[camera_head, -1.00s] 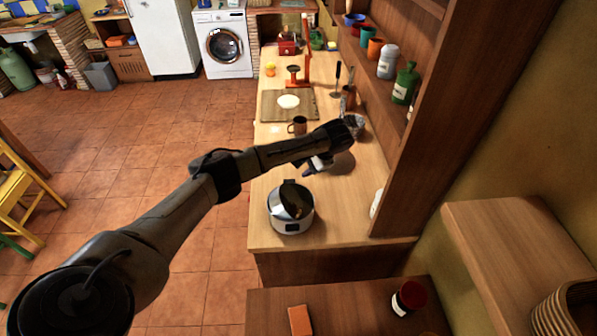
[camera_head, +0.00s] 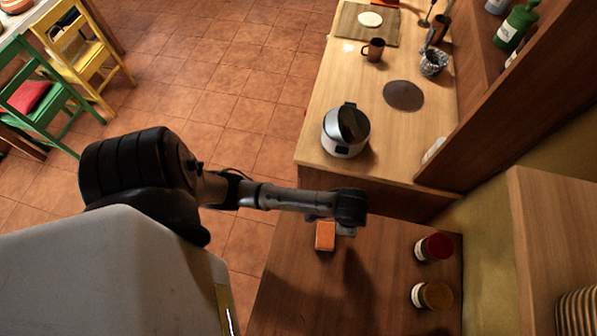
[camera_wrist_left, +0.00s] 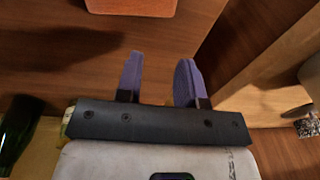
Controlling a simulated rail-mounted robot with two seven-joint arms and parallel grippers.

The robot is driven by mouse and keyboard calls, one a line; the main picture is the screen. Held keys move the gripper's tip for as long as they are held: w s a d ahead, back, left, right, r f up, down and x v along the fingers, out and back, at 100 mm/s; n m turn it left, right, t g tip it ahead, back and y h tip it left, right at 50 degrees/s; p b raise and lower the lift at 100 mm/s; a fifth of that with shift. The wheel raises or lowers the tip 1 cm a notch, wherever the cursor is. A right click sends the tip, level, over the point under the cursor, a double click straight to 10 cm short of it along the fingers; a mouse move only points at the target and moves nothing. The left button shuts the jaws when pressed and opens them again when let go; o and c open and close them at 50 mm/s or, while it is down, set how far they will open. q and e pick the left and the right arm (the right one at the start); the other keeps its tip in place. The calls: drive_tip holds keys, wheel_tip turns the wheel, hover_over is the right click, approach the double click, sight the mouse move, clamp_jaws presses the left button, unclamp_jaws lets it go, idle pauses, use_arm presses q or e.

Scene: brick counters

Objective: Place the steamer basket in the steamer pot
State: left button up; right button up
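The steamer pot looks to be the round white and silver pot (camera_head: 345,133) with a dark top, on the light wooden counter in the head view. I cannot tell whether its top is open. A ribbed, woven-looking round basket (camera_head: 577,314), cut off at the lower right edge, may be the steamer basket. My left gripper (camera_head: 338,229) is over the dark lower counter, well below the pot in the picture and left of the basket. The wrist view shows its two purple fingers (camera_wrist_left: 158,70) apart with nothing between them. My right gripper is not in view.
An orange block (camera_head: 325,236) lies by my left gripper on the lower counter (camera_head: 385,290), with two lidded jars (camera_head: 433,247) to the right. A wooden shelf (camera_head: 545,235) rises at right. A mug (camera_head: 373,49) and dark round mat (camera_head: 403,95) are beyond the pot.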

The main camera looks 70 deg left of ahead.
use_arm(q)
drive_tip(key=shift+n+t+h, duration=0.5)
drive_tip(key=shift+n+h, duration=0.1)
drive_tip(key=s, duration=0.2)
drive_tip(key=s+d+r, duration=0.1)
drive_tip(key=s, duration=0.1)
drive_tip(key=s+d, duration=0.1)
drive_tip(key=s, duration=0.1)
drive_tip(key=shift+s+r, duration=0.25)
drive_tip(key=shift+s, duration=0.15)
drive_tip(key=s+a+r+n+t, duration=0.1)
drive_tip(key=s+a+r+n, duration=0.1)
drive_tip(key=s+r, duration=0.2)
drive_tip(key=s, duration=0.3)
drive_tip(key=shift+s+a+y, duration=0.2)
drive_tip(key=shift+y, duration=0.1)
drive_tip(key=shift+r, duration=0.1)
wheel_tip(320, 180, up, 19)
drive_tip(key=p, duration=1.9)
